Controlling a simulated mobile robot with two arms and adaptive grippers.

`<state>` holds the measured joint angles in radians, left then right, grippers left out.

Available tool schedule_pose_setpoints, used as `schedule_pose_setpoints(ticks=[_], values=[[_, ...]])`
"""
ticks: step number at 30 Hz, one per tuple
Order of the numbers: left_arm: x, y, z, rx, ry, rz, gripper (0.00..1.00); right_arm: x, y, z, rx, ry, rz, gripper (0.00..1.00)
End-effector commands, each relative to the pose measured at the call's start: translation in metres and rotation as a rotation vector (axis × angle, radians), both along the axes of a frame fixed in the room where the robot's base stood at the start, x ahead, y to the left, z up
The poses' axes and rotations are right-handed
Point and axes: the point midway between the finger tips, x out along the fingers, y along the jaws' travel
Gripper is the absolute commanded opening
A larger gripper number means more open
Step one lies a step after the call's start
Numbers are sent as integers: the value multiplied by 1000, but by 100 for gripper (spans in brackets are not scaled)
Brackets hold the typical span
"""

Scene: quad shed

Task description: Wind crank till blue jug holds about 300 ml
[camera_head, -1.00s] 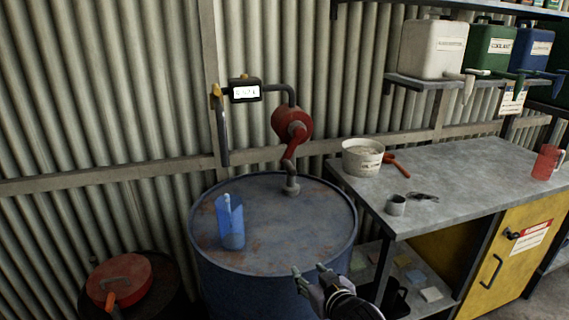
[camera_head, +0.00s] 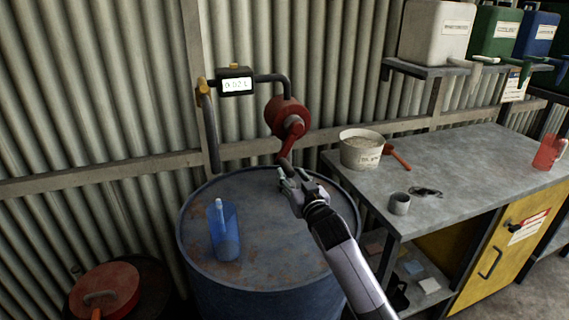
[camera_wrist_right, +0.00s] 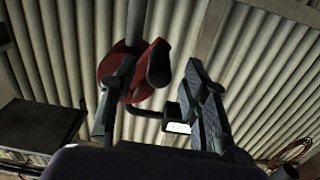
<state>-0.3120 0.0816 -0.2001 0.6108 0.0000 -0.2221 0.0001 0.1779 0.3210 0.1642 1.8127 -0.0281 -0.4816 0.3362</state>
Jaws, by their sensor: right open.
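The blue jug (camera_head: 224,232) stands on the left of the drum top (camera_head: 262,215). Its lower part looks darker, but I cannot read a level. The red pump (camera_head: 287,113) is above the drum's far side. Its red crank arm (camera_head: 290,142) points down, also seen in the right wrist view (camera_wrist_right: 148,68). My right gripper (camera_head: 287,177) is open at the crank's lower end, with fingers spread to both sides in the wrist view. I cannot tell whether they touch it, and the gripper partly hides that end. My left gripper is out of view.
A small meter (camera_head: 235,86) sits on the pump's pipe; its digits are hard to read. A nozzle (camera_head: 208,120) hangs left of it.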

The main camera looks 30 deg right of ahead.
Motion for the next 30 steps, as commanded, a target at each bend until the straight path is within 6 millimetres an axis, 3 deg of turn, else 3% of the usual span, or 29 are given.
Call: schedule_pose_setpoints(ticks=[1,5,12,24,30], values=[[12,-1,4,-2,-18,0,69,12,-3,3,0,0,-1,42],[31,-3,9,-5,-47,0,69,35,-9,2,0,0,0,42],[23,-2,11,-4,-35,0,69,61,-15,0,0,1,0,42],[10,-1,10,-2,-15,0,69,66,-16,0,0,1,0,42],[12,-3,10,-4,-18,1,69,66,-16,-1,0,1,0,28]])
